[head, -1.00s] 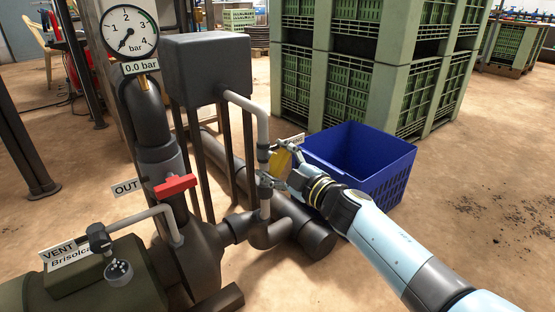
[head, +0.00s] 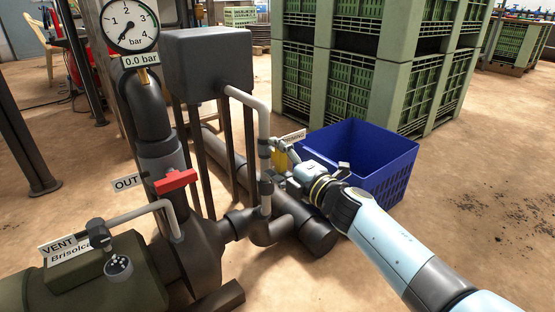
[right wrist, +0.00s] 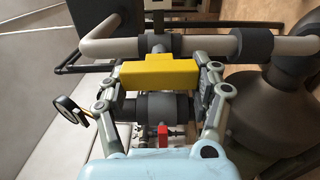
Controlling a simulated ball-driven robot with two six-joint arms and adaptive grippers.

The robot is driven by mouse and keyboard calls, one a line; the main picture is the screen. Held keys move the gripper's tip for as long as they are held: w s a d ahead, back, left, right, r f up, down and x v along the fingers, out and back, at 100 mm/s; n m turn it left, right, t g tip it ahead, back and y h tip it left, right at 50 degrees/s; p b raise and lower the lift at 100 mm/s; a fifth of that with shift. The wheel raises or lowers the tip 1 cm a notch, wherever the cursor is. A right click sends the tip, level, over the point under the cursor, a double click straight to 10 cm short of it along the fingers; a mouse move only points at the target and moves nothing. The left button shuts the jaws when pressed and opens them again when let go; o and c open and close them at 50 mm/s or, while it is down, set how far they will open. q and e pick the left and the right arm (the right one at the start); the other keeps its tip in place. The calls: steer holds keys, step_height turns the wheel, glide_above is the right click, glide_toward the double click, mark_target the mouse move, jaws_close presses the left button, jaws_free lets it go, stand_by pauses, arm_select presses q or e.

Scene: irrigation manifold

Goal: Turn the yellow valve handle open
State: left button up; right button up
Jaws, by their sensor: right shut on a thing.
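The yellow valve handle (head: 280,160) is on the thin grey pipe (head: 264,128) right of the dark tank box. In the right wrist view the yellow handle (right wrist: 158,76) lies across the middle, roughly parallel to the pipe (right wrist: 195,46) behind it. My right gripper (head: 283,163) is shut on the handle, with one finger at each end of it, as the right wrist view shows (right wrist: 160,77). The fingers partly hide the handle in the head view. My left gripper is not in view.
A pressure gauge (head: 129,24) reads 0.0 bar. A blue crate (head: 388,170) stands close behind my right gripper. Open floor is at the right.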

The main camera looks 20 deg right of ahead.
steer(key=shift+f, duration=0.15)
steer(key=o, duration=0.9)
steer(key=shift+o, duration=1.4)
steer(key=shift+s, duration=0.1)
steer(key=v, duration=1.2)
